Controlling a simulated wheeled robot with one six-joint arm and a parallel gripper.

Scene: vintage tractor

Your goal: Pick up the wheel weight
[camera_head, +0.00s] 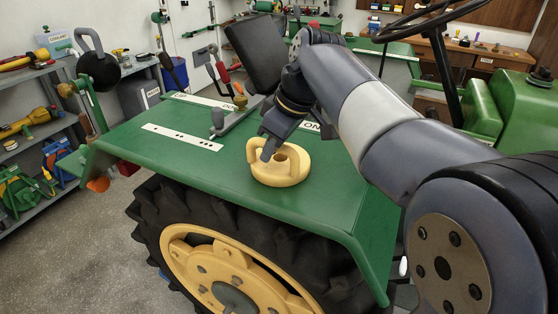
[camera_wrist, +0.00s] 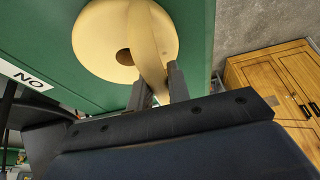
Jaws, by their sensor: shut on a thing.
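The wheel weight (camera_head: 282,171) is a round yellow disc with a centre hole and a raised handle. It is at the tractor's green fender (camera_head: 175,155), near its right part; I cannot tell whether it touches the surface. In the wrist view the weight (camera_wrist: 105,40) fills the upper middle, with its handle running down between the fingers. My gripper (camera_head: 265,150) is shut on the handle from above. Its two grey fingers also show in the wrist view (camera_wrist: 160,88), one on each side of the handle. The far fingertips are partly hidden.
A grey metal bracket-like part (camera_head: 235,118) lies on the fender behind the weight. White label strips (camera_head: 182,137) are on the fender. The black seat (camera_head: 255,52) and steering wheel (camera_head: 425,20) stand behind. A tool shelf (camera_head: 35,120) is at the left, with open floor before it.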

